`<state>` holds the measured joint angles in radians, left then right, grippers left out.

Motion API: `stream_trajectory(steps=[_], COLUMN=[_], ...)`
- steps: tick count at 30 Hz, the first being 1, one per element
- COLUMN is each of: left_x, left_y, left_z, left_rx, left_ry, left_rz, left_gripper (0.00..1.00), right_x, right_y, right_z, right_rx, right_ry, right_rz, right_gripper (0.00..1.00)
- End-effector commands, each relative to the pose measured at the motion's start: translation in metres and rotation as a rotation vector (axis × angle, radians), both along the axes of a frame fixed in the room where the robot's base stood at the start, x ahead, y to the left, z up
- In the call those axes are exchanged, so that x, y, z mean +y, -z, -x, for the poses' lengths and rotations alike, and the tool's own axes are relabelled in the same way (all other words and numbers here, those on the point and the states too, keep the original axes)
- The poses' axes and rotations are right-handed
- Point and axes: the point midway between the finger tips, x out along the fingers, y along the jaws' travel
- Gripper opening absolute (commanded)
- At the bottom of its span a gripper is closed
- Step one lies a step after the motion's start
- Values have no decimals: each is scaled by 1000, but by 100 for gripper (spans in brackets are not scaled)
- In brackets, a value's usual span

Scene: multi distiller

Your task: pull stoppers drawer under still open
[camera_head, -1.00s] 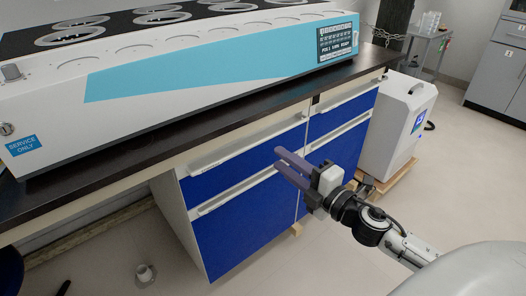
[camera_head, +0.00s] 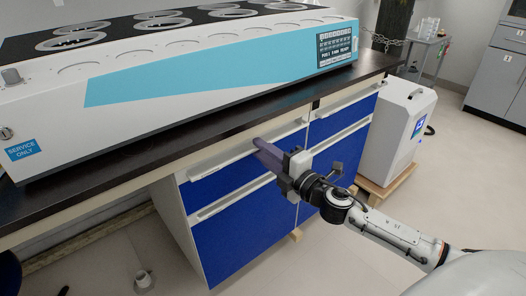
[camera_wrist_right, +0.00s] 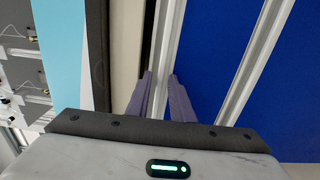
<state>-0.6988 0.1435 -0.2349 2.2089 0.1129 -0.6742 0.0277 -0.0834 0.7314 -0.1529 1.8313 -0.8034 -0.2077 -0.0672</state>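The cabinet under the still (camera_head: 200,75) has blue-fronted drawers with pale rail handles. The upper left drawer (camera_head: 224,172) looks closed. No stoppers label is legible on it. Its handle (camera_head: 222,158) runs along the top edge of the front. My right gripper (camera_head: 260,147) is at the right part of this handle. In the right wrist view, its purple fingers (camera_wrist_right: 161,96) lie close on both sides of the pale handle rail (camera_wrist_right: 168,45), with little gap, and look shut on it. My left gripper is not in view.
A lower left drawer (camera_head: 240,235) and right-hand drawers (camera_head: 340,122) share the cabinet. The dark worktop (camera_head: 130,150) overhangs just above the gripper. A white machine (camera_head: 398,130) stands to the right on a wooden base. The floor in front is largely clear.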

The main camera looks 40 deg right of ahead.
Motion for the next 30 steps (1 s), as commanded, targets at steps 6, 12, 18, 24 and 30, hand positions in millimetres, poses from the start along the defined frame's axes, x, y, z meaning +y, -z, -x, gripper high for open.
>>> stream_trajectory(steps=[6,12,18,24,30], left_x=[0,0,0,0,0], left_y=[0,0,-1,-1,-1], left_z=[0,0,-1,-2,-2], left_rx=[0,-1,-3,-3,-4], left_ry=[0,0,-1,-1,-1], left_rz=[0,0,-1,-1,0], left_gripper=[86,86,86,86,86], right_x=[0,0,0,0,0], right_y=[0,0,0,0,0], right_z=[0,0,0,0,0], right_rx=[0,0,0,0,0], right_ry=[0,0,0,0,0], right_rz=[0,0,0,0,0], right_gripper=[0,0,0,0,0])
